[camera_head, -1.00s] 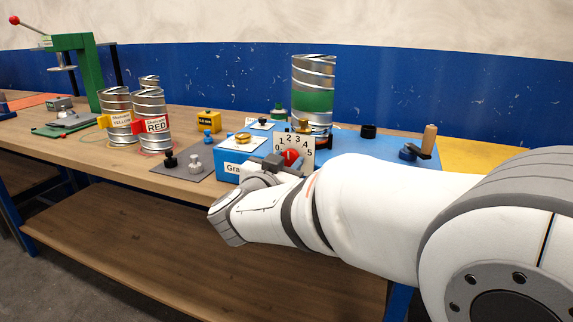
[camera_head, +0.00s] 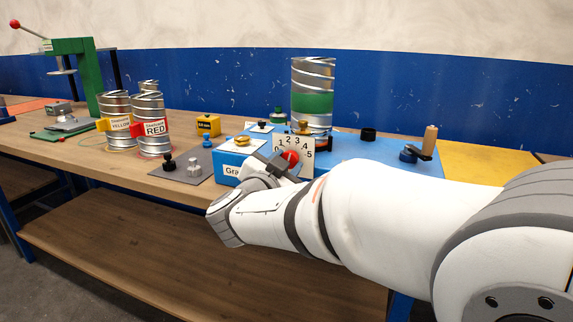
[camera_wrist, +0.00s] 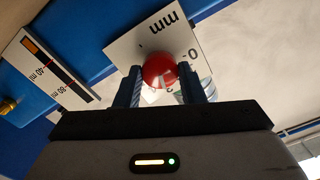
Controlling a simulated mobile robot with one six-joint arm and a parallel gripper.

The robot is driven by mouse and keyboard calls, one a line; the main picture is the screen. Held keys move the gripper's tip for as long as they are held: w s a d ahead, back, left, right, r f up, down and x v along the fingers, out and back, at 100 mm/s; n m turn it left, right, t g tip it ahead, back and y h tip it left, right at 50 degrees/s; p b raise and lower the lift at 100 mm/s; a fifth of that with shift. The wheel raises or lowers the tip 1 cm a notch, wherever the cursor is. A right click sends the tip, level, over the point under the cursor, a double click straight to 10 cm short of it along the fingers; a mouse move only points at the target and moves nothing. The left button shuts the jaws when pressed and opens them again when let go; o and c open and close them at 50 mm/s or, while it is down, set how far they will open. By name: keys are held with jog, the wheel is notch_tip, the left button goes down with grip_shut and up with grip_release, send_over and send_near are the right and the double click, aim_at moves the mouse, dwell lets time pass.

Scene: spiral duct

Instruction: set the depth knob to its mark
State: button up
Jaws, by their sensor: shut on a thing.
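The red depth knob (camera_head: 290,157) sits on the front of a white dial plate (camera_head: 308,146) numbered 0 to 5, on the blue machine. My gripper (camera_head: 283,166) is at the knob and partly covers the plate's lower left. In the wrist view, the red knob (camera_wrist: 159,71) lies between the two fingers of my gripper (camera_wrist: 165,86), which are shut on it. The plate (camera_wrist: 150,40) behind it shows "mm" and a "0". A pale pointer mark shows on the knob, but the number it faces is hard to tell.
A spiral duct with a green band (camera_head: 312,103) stands behind the dial. A blue box with a white label (camera_head: 233,160) is left of it. YELLOW (camera_head: 117,118) and RED (camera_head: 152,125) ducts stand further left. A wooden-handled crank (camera_head: 429,140) is at right.

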jog(key=o, duration=1)
jog(key=shift+s, duration=0.1)
jog(key=p+v, duration=0.1)
jog(key=v, duration=0.6)
jog(key=shift+s+a, duration=0.15)
jog(key=shift+s, duration=0.15)
jog(key=w+r+n+y+p, duration=0.3)
jog(key=r+n+y+p, duration=0.2)
jog(key=y+p, duration=0.15)
jog(key=s+d+f+n+g+p, duration=0.1)
jog(key=s+d+g+p, duration=0.3)
jog(key=s+d, duration=0.2)
jog(key=s+d+f+n+g+p, duration=0.1)
jog(key=s+d+f+g+p, duration=0.1)
jog(key=s+d+g+p, duration=0.2)
jog(key=s+d+f+n+g+p, duration=0.1)
jog(key=s+d+g+p, duration=0.3)
jog(key=s+d, duration=0.5)
jog(key=shift+s+d+f+n+g+p, duration=0.1)
jog(key=shift+s+f+n+g+p, duration=0.15)
jog(key=shift+s+g, duration=0.3)
jog(key=shift+s+d+f+n+g+p, duration=0.15)
jog(key=shift+s+n+g, duration=0.2)
jog(key=shift+g, duration=0.3)
